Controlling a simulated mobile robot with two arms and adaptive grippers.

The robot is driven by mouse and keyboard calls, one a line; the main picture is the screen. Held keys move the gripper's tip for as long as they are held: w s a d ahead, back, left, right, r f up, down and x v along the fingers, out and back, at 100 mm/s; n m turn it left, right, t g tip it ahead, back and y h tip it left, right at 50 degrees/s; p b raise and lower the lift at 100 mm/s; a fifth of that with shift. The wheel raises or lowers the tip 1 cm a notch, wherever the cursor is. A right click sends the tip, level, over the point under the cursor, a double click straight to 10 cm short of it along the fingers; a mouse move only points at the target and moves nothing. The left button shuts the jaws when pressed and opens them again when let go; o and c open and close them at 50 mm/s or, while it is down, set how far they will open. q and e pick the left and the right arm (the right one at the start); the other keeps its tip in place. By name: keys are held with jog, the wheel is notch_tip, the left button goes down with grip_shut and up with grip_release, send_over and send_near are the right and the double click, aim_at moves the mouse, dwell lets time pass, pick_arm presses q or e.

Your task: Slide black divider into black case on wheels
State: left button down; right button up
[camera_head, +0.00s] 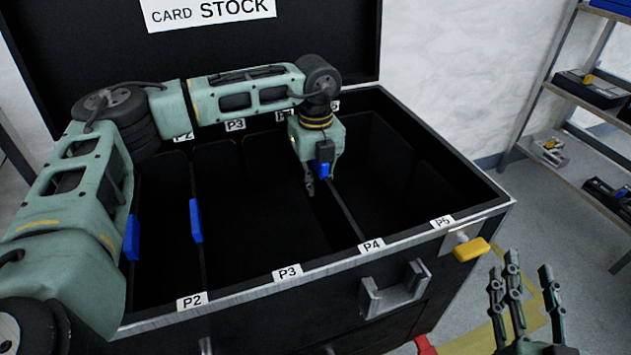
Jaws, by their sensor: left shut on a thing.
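The black case (455,215) stands open in front of me, its lid (330,50) raised and marked CARD STOCK. My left gripper (318,185) reaches down inside the case and is shut on the blue tab of a black divider (346,210). The divider's thin edge runs toward the P4 label on the front rim. Its lower part is hidden in the dark inside, so I cannot tell how deep it sits. My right gripper (523,285) is at the lower right, outside the case, with fingers spread and empty. The wheels are out of view.
Two more dividers with blue tabs (196,220) stand in the left part of the case. Labels P2, P3 (287,271), P4 and P5 line the front rim. A yellow latch (471,249) sticks out at the right corner. Shelves (590,100) stand at the right.

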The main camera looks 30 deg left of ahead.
dwell(0.4)
pick_arm(q)
jog(key=c, duration=1.8)
grip_release()
jog(key=shift+f, duration=0.1)
notch_tip(320, 180, up, 12)
jog(key=shift+r, duration=0.1)
